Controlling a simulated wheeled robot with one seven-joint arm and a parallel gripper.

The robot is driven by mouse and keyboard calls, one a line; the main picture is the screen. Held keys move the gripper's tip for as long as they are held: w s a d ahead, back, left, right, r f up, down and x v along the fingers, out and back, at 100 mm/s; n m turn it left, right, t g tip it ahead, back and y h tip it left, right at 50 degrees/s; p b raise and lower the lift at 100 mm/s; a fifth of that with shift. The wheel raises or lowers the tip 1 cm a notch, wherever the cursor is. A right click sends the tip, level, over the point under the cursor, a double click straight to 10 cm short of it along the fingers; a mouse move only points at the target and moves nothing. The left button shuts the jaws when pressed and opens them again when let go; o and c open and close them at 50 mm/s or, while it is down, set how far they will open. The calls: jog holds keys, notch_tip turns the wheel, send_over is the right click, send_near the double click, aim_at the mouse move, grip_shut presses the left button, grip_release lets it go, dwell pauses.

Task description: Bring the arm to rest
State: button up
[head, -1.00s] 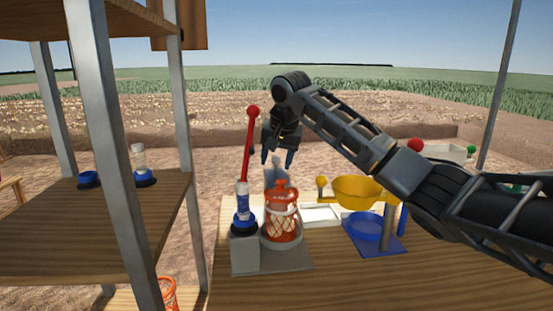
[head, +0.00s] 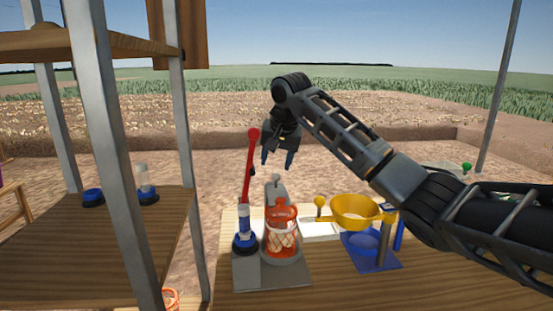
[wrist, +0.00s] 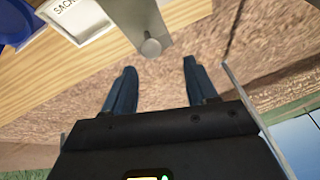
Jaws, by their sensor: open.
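My gripper (head: 277,157) hangs open and empty at the end of my bent arm, pointing down. In the head view it appears above the grey post of the elevator stand (head: 276,190). In the wrist view my two blue-grey fingers (wrist: 160,88) are apart with nothing between them, and bare ground shows beyond them. An orange basket (head: 282,232) with pale contents stands in the elevator stand.
A yellow bowl (head: 354,207) is held above a blue base (head: 385,262) on the right of the wooden table (head: 330,290). A white labelled tray (wrist: 75,18) lies at the table's far edge. A shelf (head: 60,240) with metal posts stands at left.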

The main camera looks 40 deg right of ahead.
jog(key=shift+r+p, duration=0.45)
jog(key=shift+r, duration=0.2)
